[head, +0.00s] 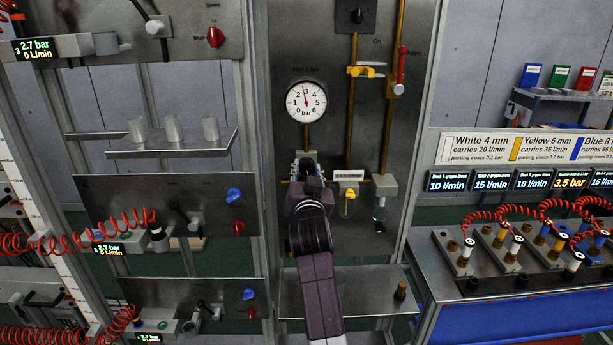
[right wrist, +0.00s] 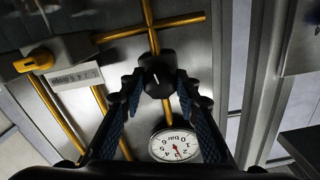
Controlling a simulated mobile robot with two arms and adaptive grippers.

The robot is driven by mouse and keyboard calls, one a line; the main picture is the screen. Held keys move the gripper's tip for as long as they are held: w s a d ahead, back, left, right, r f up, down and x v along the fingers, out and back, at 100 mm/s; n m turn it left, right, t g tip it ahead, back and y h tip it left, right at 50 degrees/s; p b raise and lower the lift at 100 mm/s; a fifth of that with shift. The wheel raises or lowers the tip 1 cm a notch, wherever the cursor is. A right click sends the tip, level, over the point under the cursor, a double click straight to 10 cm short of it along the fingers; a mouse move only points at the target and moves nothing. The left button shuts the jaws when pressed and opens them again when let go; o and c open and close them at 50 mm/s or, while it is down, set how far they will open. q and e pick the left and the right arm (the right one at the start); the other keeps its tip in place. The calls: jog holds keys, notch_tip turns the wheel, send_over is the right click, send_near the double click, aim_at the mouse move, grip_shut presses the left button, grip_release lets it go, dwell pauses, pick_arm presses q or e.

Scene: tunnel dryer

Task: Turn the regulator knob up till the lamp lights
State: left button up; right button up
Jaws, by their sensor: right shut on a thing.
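The regulator knob (right wrist: 158,80) is black with a white mark, between the blue-padded fingers of my right gripper (right wrist: 157,88) in the right wrist view. The right gripper (head: 307,178) is shut on it; in the head view the gripper and arm hide most of the knob. Above it on the grey panel is a round white gauge (head: 306,102), also upside down in the right wrist view (right wrist: 176,145). Its red needle points near 3 bar. I cannot make out which part is the lamp or whether it is lit. My left gripper is not in view.
Yellow pipes (head: 350,90) with a yellow valve handle (head: 367,71) and a red-handled valve (head: 401,66) are right of the gauge. Left is a shelf with metal cups (head: 172,129); right is a bench with red coiled hoses.

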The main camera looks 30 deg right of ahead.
jog(key=o, duration=1.1)
jog(key=shift+o, duration=0.2)
notch_tip(320, 180, up, 10)
jog(key=shift+f, duration=0.1)
jog(key=shift+a, duration=0.1)
